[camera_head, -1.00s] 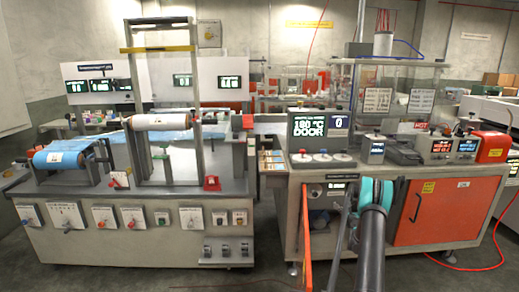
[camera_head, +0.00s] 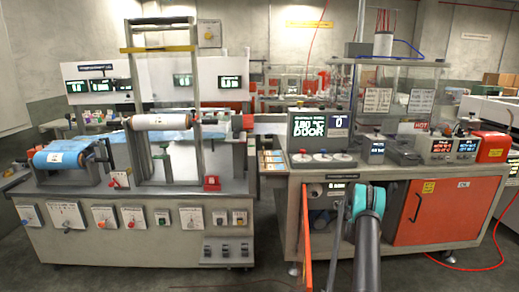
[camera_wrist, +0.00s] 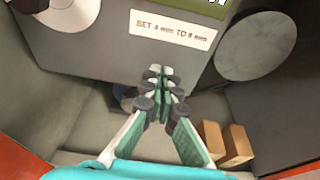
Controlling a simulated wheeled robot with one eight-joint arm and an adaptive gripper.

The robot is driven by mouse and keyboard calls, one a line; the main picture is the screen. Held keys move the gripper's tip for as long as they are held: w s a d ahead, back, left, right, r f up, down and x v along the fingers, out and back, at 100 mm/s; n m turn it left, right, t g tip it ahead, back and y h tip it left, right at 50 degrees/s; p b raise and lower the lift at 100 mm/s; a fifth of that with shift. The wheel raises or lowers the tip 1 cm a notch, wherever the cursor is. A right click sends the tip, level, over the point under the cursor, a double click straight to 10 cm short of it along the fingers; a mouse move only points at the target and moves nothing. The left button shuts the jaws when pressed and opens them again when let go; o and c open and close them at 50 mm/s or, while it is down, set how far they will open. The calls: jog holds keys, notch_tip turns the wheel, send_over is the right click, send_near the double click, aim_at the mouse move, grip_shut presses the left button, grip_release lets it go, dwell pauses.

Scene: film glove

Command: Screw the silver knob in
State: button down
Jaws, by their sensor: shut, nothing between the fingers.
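My gripper (camera_wrist: 157,85) is shut and empty in the wrist view, its fingertips together in front of a grey panel (camera_wrist: 185,70). A label (camera_wrist: 172,32) on the panel reads "SET 4 mm TO 8 mm". A dark rounded part (camera_wrist: 122,96) shows beside and behind the left finger, mostly hidden; I cannot tell whether it is the silver knob. A large flat grey disc (camera_wrist: 257,45) is at the upper right and a white disc (camera_wrist: 72,12) at the upper left. In the head view my arm covers the fingers; only my teal gripper housing (camera_head: 370,198) shows, below the right bench top.
Two brown blocks (camera_wrist: 222,143) lie right of my fingers in the recess. In the head view an orange bar (camera_head: 307,238) stands left of my arm, and an orange door (camera_head: 428,212) is to the right. The film machine (camera_head: 140,222) stands at left.

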jog(key=shift+f, duration=0.2)
dwell(0.4)
jog(key=shift+d, duration=0.65)
dwell(0.4)
jog(key=shift+r, duration=0.1)
jog(key=s, duration=0.6)
jog(key=shift+r, duration=0.3)
jog(key=shift+d, duration=0.1)
dwell(0.3)
